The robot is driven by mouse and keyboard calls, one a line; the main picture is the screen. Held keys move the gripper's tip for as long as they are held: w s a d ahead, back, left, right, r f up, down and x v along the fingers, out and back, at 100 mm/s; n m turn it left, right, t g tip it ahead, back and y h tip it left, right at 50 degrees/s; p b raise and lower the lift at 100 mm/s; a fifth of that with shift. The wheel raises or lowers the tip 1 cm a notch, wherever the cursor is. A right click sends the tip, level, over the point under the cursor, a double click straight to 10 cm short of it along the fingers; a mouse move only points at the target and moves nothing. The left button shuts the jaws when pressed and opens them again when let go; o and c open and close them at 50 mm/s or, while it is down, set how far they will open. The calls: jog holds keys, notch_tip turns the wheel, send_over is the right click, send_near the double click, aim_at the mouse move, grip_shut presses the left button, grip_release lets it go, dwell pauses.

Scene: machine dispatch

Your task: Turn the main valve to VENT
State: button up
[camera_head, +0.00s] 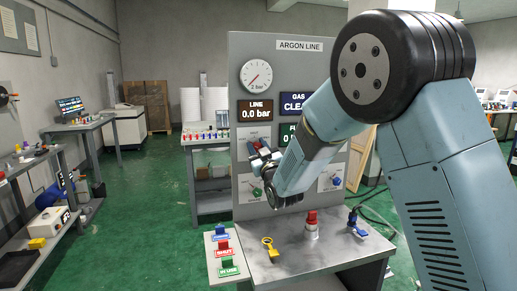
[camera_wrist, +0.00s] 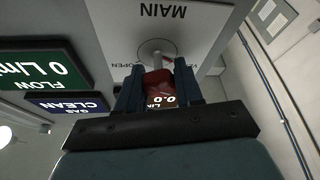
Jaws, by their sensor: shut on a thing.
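The main valve's red handle (camera_wrist: 158,77) sits between the two fingers of my gripper (camera_wrist: 157,88), which is shut on it. Its grey stem meets the white plate (camera_wrist: 185,32) marked MAIN, upside down in the wrist view. In the head view my gripper (camera_head: 262,153) is at the left part of the grey ARGON LINE panel (camera_head: 240,48), with my arm hiding the panel's middle. The handle's exact pointing direction is hard to tell.
The gauge (camera_head: 257,76) stands near zero, and the LINE display (camera_head: 257,110) reads 0.0 bar. Below are a green-handled valve (camera_head: 257,191) and a blue-handled valve (camera_head: 336,182). The bench holds a yellow item (camera_head: 270,248), a red knob (camera_head: 312,220), a blue padlock-like item (camera_head: 353,219) and tags (camera_head: 224,250).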

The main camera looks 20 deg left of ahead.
jog(key=o, duration=1)
jog(key=shift+o, duration=0.2)
jog(key=v, duration=1.4)
jog(key=shift+w, duration=0.1)
